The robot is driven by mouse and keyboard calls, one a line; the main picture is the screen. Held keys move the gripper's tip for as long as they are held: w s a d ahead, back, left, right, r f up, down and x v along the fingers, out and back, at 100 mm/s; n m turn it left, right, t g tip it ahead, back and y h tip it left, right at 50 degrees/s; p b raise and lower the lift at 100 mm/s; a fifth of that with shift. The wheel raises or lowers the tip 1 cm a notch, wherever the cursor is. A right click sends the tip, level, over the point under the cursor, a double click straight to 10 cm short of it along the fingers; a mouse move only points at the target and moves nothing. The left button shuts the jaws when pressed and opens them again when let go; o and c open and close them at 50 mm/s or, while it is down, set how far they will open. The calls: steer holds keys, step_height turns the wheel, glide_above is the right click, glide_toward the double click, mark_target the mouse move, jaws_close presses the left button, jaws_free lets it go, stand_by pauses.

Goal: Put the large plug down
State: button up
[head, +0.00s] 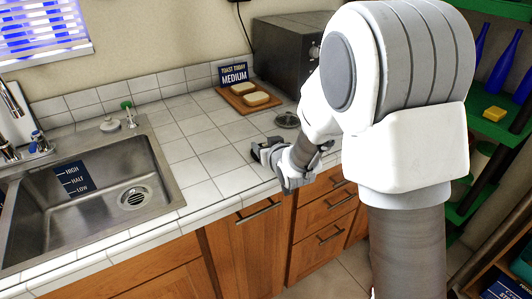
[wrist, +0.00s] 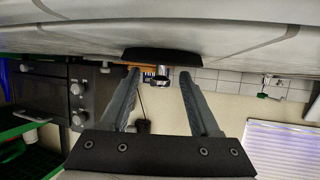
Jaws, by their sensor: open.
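The large plug (head: 287,119) looks like a dark round disc with a small metal knob. It lies flat on the tiled counter, just left of the dark oven's near corner. In the upside-down wrist view the dark disc (wrist: 175,56) lies ahead of the fingertips, with the knob showing between them. My gripper (head: 262,152) is open and low over the counter's front part, on the near side of the plug. The fingers (wrist: 159,74) are apart, with nothing visibly held. Whether they touch the counter cannot be told.
A sink (head: 185,205) with a level label is at left. A pale stopper (head: 110,125) and a green-topped item (head: 128,106) stand behind it. Bread lies on a board (head: 233,102) before a sign (head: 233,74). The dark oven (head: 275,58) bounds the right. Tiles between are clear.

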jaws_close()
steer(key=shift+r, duration=0.1)
stand_by(0.3)
